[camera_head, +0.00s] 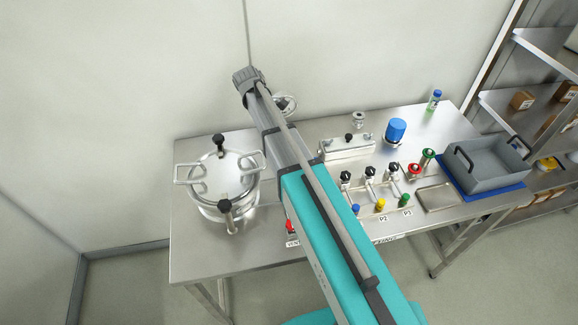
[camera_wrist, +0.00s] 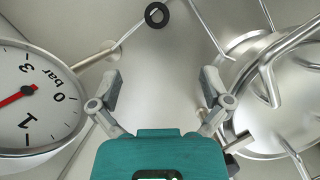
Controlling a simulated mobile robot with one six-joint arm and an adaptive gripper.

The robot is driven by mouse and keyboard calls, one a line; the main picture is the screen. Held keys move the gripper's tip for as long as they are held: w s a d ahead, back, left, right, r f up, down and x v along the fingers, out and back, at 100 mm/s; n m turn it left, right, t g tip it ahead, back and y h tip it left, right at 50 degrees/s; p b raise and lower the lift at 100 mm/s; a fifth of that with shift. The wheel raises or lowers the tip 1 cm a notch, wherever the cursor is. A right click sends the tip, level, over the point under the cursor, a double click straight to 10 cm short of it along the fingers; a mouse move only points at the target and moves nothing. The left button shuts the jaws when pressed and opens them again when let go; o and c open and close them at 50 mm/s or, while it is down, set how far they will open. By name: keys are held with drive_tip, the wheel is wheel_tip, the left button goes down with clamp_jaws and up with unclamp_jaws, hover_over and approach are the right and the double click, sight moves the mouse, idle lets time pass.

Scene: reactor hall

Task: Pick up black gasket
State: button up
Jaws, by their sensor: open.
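The black gasket (camera_wrist: 157,15) is a small dark ring lying flat on the steel table, at the top of the wrist view. My gripper (camera_wrist: 160,88) is open and empty, its two grey fingers spread wide. The gasket lies beyond the fingertips, roughly on the line midway between them, and is not touched. In the head view I cannot make out the gasket; my arm covers part of the table there. The fingers are also hidden in that view.
A pressure gauge (camera_wrist: 32,98) stands close on the left of the wrist view. A steel vessel (camera_head: 218,180) with clamps is on the table's left. Valves (camera_head: 370,173), a blue cap (camera_head: 396,130) and a grey bin (camera_head: 487,170) stand right of my arm. The steel table (camera_head: 270,245) has bare patches.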

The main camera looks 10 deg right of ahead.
drive_tip(key=shift+w+f+b, duration=0.3)
drive_tip(key=shift+f+b, duration=0.3)
drive_tip(key=shift+f, duration=0.35)
drive_tip(key=b+x, duration=0.6)
drive_tip(key=shift+s+d+f, duration=0.1)
drive_tip(key=shift+f, duration=0.1)
drive_tip(key=shift+b+x, duration=1)
drive_tip(key=shift+x, duration=0.05)
drive_tip(key=shift+b+x, duration=2.35)
drive_tip(key=shift+x, duration=0.25)
drive_tip(key=shift+d+r, duration=0.1)
drive_tip(key=shift+d, duration=0.05)
drive_tip(key=c, duration=1)
